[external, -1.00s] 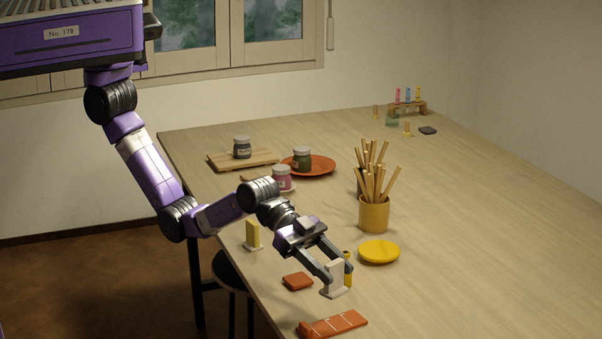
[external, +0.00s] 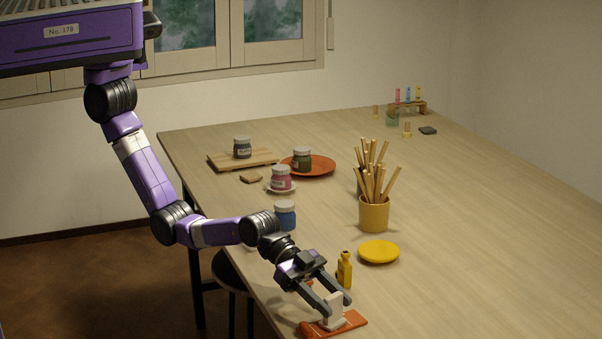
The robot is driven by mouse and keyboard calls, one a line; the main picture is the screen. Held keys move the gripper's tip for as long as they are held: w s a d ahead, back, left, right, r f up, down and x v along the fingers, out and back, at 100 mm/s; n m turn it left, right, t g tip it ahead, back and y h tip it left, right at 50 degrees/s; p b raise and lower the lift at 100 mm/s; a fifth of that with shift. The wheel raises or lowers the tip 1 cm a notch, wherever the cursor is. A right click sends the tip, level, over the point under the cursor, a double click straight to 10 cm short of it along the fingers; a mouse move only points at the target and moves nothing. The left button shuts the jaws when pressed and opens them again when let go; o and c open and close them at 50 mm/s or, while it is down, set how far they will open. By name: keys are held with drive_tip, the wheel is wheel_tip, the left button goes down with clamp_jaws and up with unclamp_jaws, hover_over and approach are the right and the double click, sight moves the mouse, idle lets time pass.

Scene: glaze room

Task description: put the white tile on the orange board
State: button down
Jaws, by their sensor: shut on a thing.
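The white tile (external: 333,313) is upright between the fingers of my gripper (external: 334,304), which is shut on it. The orange board (external: 354,319) lies flat near the front edge of the table. The tile is over the middle of the board, with its lower end at or just above the surface; I cannot tell whether it touches. My gripper and the tile hide part of the board.
A yellow bottle (external: 344,270) stands just behind my gripper, with a yellow plate (external: 379,251) to its right. A blue jar (external: 285,214) stands behind my arm. A yellow cup (external: 374,215) holds several sticks. The table's right side is clear.

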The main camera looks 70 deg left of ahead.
drive_tip(key=shift+f, duration=0.2)
drive_tip(key=c, duration=0.7)
unclamp_jaws()
drive_tip(key=shift+r, duration=0.1)
drive_tip(key=shift+r, duration=0.25)
drive_tip(key=shift+a, duration=0.2)
drive_tip(key=v, duration=1.1)
drive_tip(key=shift+s+a+r, duration=0.1)
drive_tip(key=shift+a+r, duration=0.05)
drive_tip(key=shift+a, duration=0.05)
drive_tip(key=shift+a, duration=0.1)
